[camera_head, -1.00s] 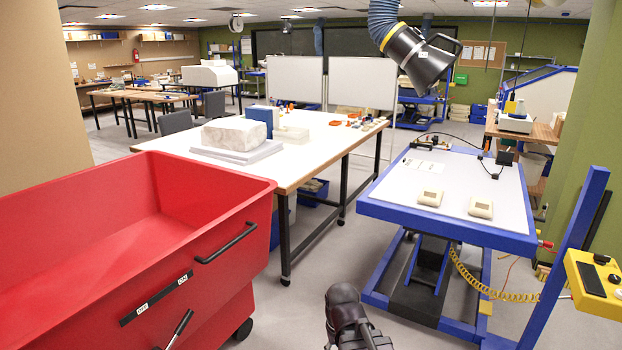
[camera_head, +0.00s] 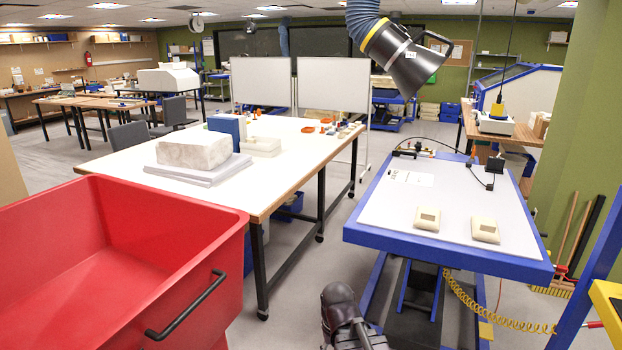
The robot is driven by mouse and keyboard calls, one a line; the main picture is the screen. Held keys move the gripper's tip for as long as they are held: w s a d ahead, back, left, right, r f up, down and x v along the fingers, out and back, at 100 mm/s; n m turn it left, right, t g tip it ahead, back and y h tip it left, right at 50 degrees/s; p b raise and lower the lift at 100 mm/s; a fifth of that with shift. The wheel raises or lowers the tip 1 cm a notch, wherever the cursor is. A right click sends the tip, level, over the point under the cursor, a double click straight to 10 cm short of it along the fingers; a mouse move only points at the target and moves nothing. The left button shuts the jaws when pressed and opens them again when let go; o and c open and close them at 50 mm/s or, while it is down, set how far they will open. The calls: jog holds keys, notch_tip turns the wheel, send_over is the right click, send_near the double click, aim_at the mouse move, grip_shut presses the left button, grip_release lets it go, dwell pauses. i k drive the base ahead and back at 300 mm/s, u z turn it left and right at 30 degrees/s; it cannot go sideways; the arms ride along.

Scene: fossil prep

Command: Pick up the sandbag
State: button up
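Two small beige pillow-shaped objects lie on the pale top of the blue-framed lift table (camera_head: 390,235). They look like sandbags, each with a darker square patch on top. The left sandbag (camera_head: 427,218) and the right sandbag (camera_head: 486,230) lie apart, near the table's front edge. A dark part of my arm shows at the bottom centre, short of the lift table. My gripper's fingers cannot be made out.
A red bin (camera_head: 170,222) fills the lower left. A long white table (camera_head: 290,165) bears a pale stone block (camera_head: 194,150). A black extraction hood (camera_head: 408,62) hangs above the lift table. Open floor (camera_head: 300,285) runs between the tables. A yellow coiled hose hangs below the lift table.

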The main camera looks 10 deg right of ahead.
aim_at(484, 228)
jog(key=z, duration=0.3)
jog(key=i, duration=0.85)
jog(key=z, duration=0.55)
jog(key=i, duration=0.8)
jog(key=z, duration=0.35)
